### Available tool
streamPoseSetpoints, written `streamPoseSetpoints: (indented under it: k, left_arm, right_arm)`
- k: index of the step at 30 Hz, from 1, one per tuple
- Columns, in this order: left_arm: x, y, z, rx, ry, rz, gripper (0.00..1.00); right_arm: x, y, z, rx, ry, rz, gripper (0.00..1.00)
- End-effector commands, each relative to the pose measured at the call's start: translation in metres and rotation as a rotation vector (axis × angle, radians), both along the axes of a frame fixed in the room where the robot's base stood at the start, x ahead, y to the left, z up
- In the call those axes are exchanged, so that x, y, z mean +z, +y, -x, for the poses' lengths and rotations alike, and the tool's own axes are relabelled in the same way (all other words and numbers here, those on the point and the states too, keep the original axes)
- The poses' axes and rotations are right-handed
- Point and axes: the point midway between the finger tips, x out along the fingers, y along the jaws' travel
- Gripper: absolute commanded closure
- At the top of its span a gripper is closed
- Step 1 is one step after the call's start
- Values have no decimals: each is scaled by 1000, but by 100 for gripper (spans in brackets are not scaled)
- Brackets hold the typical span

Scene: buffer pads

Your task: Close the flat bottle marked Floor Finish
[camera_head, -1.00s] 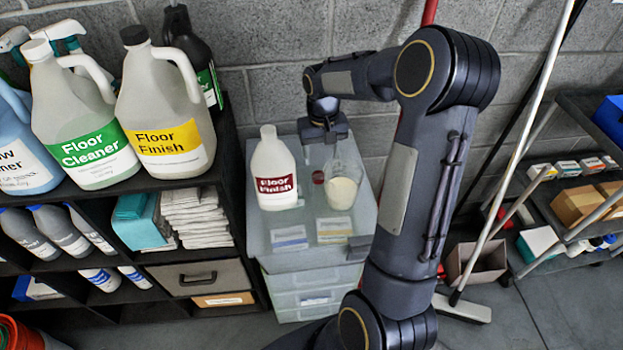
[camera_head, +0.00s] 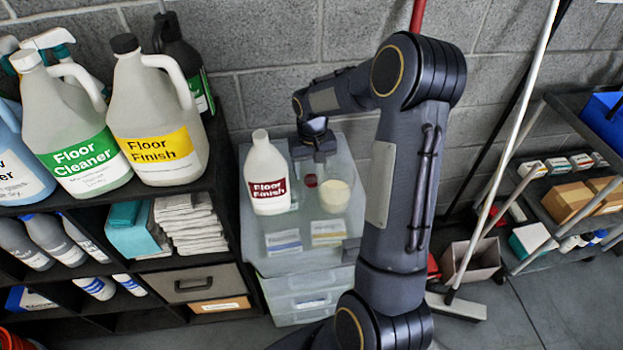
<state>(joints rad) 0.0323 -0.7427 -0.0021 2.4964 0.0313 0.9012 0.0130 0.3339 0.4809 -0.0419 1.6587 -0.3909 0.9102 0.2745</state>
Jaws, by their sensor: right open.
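The white flat bottle (camera_head: 268,182) with a red Floor Finish label stands upright on the left of a pale drawer unit's top. Its mouth shows white, with no red cap on it. A small round dark-red thing, which looks like a cap (camera_head: 311,181), lies on the unit top to the bottle's right. My right gripper (camera_head: 313,168) points down just above and behind this red thing, open and apart from the bottle. Its fingertips are small and hard to make out. My left gripper is not in view.
A clear vessel (camera_head: 335,197) with cream liquid stands right of the red thing. Two label cards (camera_head: 283,242) lie in front. A larger yellow-labelled Floor Finish jug (camera_head: 158,125) stands on the black shelf at left. My right arm covers the unit's right side.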

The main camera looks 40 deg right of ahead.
Motion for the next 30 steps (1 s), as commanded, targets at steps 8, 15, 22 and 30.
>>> streamPoseSetpoints:
  k: [8,15,22,30]
  left_arm:
    - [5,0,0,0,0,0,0]
    - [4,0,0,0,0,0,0]
    - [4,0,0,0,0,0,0]
    - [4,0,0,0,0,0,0]
  right_arm:
    - [-31,1,-2,-1,1,0,40]
    - [-32,1,-2,-1,0,0,40]
    - [-32,1,-2,-1,0,0,57]
    - [-32,1,-2,-1,0,0,88]
